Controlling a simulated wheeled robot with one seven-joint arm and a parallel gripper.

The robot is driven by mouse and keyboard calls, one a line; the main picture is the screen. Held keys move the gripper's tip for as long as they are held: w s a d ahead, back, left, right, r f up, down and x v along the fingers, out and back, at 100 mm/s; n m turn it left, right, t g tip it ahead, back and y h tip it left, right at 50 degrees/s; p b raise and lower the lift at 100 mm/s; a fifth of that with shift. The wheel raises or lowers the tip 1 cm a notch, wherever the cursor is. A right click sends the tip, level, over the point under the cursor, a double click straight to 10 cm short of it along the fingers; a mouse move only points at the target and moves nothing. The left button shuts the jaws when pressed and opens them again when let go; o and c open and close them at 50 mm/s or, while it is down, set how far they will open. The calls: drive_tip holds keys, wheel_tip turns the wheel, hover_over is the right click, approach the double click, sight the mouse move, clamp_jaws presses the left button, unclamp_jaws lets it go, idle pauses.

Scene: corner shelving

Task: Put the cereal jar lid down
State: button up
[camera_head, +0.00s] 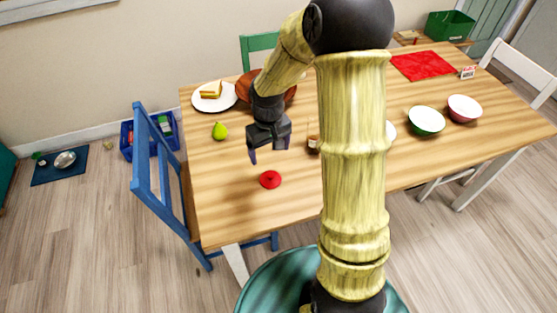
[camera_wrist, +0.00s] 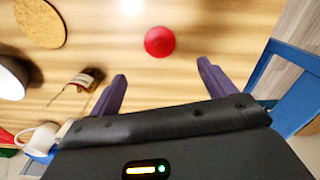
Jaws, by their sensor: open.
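The cereal jar lid is a small red disc (camera_head: 270,180) lying on the wooden table, near its front left part. It also shows in the wrist view (camera_wrist: 160,41), beyond the fingertips and between their lines. My gripper (camera_head: 269,156) is open and empty above the table, with the lid apart from it. In the wrist view its two purple fingers (camera_wrist: 162,72) are spread wide with nothing between them. No cereal jar is clearly visible; my arm hides part of the table.
Bowls (camera_head: 426,121) stand at the right. A blue chair (camera_head: 160,180) borders the left edge. The table around the lid is clear.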

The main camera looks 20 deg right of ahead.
drive_tip(key=s+r+m+t, duration=0.2)
drive_tip(key=s+r, duration=0.4)
drive_tip(key=s, duration=0.7)
drive_tip(key=shift+s+r, duration=0.2)
drive_tip(key=shift+s, duration=0.1)
drive_tip(key=shift+d+r, duration=0.1)
wheel_tip(320, 180, up, 8)
drive_tip(key=p, duration=0.8)
drive_tip(key=shift+c, duration=0.4)
